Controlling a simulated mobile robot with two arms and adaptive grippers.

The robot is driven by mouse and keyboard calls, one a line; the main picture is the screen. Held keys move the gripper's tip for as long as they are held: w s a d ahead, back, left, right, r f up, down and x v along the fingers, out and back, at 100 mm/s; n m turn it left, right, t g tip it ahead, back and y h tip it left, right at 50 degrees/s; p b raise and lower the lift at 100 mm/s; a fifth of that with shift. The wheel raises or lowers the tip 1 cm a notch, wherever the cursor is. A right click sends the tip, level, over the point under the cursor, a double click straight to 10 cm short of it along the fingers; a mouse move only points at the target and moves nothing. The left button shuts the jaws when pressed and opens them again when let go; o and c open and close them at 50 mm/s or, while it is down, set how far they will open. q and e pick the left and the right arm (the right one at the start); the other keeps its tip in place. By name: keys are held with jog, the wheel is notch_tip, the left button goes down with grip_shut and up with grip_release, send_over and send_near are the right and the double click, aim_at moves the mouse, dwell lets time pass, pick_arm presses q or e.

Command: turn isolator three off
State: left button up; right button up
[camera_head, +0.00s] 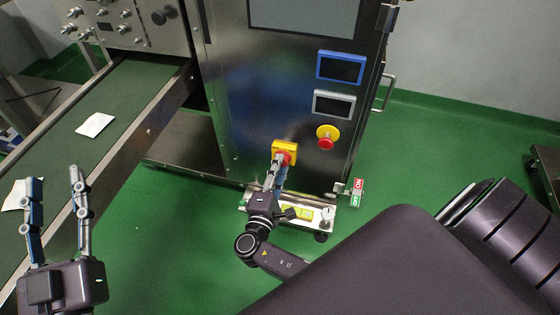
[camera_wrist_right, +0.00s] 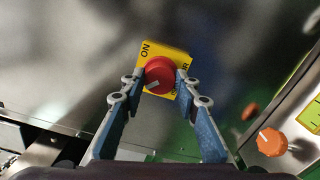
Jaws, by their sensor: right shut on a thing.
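The isolator is a red rotary knob (camera_wrist_right: 160,74) on a yellow plate (camera_wrist_right: 181,57) fixed to the steel cabinet. It also shows in the head view as a yellow box (camera_head: 279,147) with the red knob (camera_head: 283,159), partly hidden by my gripper. My right gripper (camera_wrist_right: 157,85) is shut on the red knob, with a fingertip at each side. "ON" reads at the plate's upper left; other lettering at the lower right is partly covered. A pale mark on the knob points to the lower left. My left gripper (camera_head: 55,185) is open and empty beside the conveyor.
A red emergency button (camera_head: 326,142) on a yellow disc is on the cabinet, right of the isolator. Two small screens (camera_head: 340,67) sit above it. A red and green ON/OFF sign (camera_head: 357,184) stands out at the cabinet's lower right. White packets (camera_head: 95,125) lie on the conveyor (camera_head: 122,92).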

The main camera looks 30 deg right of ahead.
jog(key=shift+f, duration=0.1)
jog(key=o, duration=1.2)
jog(key=shift+c, duration=0.2)
jog(key=v, duration=1.2)
